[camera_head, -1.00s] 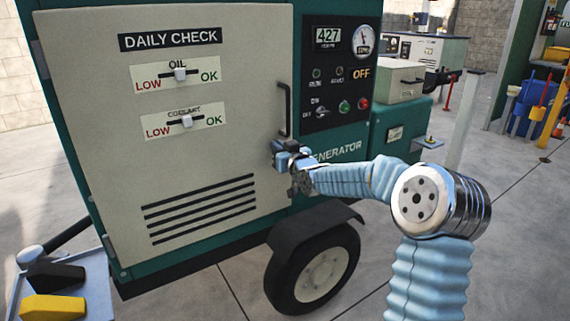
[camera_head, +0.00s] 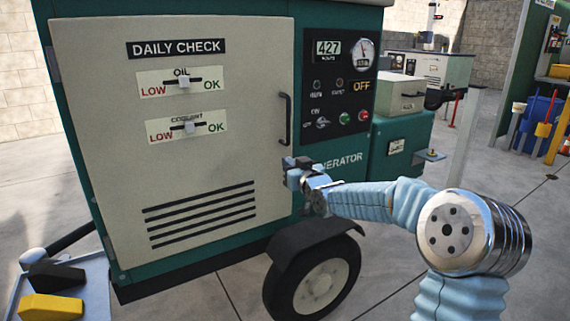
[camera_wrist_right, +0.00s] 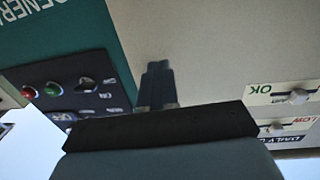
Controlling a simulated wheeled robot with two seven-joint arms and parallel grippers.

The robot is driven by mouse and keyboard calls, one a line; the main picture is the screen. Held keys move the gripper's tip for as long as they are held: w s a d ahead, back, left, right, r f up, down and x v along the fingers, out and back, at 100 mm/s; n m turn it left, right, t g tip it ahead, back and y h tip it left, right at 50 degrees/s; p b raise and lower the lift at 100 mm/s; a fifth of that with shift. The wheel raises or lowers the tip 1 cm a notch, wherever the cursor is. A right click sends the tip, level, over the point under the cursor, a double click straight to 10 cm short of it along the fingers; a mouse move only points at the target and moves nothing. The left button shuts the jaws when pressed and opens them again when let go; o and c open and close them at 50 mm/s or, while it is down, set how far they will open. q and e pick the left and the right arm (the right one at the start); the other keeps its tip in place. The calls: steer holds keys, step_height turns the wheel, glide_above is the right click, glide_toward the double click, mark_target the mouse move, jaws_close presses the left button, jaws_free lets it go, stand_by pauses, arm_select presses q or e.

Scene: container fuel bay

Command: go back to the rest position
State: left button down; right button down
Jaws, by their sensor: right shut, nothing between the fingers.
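My right gripper (camera_head: 294,172) is in front of the generator's beige door (camera_head: 110,110), below the dark door handle (camera_head: 285,119). I cannot tell whether it touches the door. In the right wrist view my fingers (camera_wrist_right: 157,84) are together with nothing between them, against the pale door face. The door looks closed flush with the green generator body. My left gripper is not in view.
The generator's control panel (camera_head: 340,85) is right of the door, with a gauge and coloured buttons. A wheel (camera_head: 318,287) under a fender stands below my right arm. A tray (camera_head: 95,280) with dark and yellow blocks is at lower left. Open floor lies at right.

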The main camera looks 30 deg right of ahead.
steer(key=s, duration=0.8)
steer(key=s+a+f+m+g+y+p, duration=0.15)
steer(key=a+f+g, duration=0.4)
steer(key=f, duration=0.85)
steer(key=a+f+g+y, duration=0.2)
steer(key=a+f, duration=0.6)
steer(key=f, duration=0.6)
steer(key=s+a+f+g, duration=0.3)
steer(key=s+a+f, duration=0.2)
steer(key=s, duration=0.3)
steer(key=s+a+f+g+y+p, duration=0.1)
steer(key=s+a+f+g, duration=0.2)
steer(key=s+a+f, duration=0.2)
steer(key=s+a+f+g, duration=0.3)
steer(key=s+a+f, duration=0.2)
steer(key=s+f, duration=0.5)
steer(key=shift+s+g+y, duration=0.35)
steer(key=shift+s, duration=0.75)
